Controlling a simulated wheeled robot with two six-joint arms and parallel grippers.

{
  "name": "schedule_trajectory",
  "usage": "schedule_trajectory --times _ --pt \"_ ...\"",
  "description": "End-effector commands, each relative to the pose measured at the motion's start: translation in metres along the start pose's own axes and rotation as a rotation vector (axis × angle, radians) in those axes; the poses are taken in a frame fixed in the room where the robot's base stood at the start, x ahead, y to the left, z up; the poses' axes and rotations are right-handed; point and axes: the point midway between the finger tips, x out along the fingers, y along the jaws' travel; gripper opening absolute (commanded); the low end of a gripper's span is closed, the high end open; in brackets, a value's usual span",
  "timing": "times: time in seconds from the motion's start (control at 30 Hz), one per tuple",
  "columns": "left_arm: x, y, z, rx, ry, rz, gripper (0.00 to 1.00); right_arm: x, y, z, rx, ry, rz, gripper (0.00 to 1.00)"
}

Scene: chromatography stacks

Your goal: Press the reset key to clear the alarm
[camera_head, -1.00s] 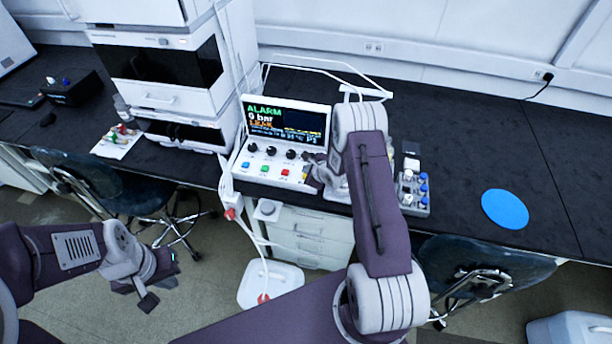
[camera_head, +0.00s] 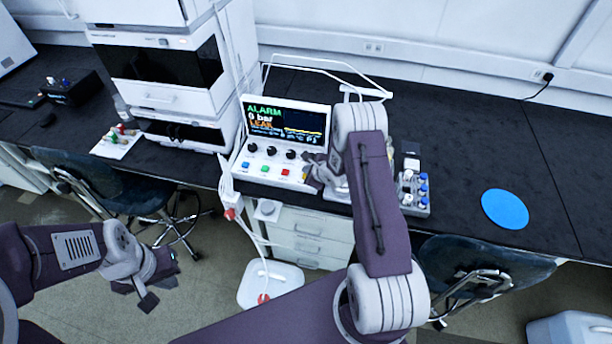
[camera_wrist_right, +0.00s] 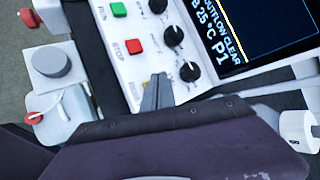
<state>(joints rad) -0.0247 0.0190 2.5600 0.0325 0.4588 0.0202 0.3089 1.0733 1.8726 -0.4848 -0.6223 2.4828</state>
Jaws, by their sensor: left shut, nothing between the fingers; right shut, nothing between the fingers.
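The white control unit (camera_head: 262,174) stands on the black bench, its screen (camera_head: 286,122) reading ALARM, 0 bar and LEAK. In the right wrist view the screen (camera_wrist_right: 240,35) shows OUTFLOW CLEAR. Its sloped panel has a blue key (camera_head: 246,166), a green RUN key (camera_wrist_right: 118,9) and a red STOP key (camera_wrist_right: 134,46). My right gripper (camera_wrist_right: 158,92) is shut and empty, its tips at the panel beyond the red key, over a partly covered label. My left gripper (camera_head: 150,292) is shut and empty, away from the bench.
Black knobs (camera_wrist_right: 174,36) sit close beside my right fingertips. A vial rack (camera_head: 414,196) stands right of the unit, behind my right arm. A blue disc (camera_head: 505,208) lies on clear bench. The instrument stack (camera_head: 165,75) rises at left; a white container (camera_head: 270,284) is on the floor.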

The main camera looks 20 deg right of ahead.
Motion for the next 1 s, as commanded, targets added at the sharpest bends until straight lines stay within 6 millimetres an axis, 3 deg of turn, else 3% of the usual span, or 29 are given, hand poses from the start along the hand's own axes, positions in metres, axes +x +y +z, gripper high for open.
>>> schedule_trajectory --times 1.0 --pt "0.0045 -0.0001 0.0005 0.000 0.000 0.000 0.00 0.0082 0.0060 -0.0060 0.000 0.000 0.000 0.00"
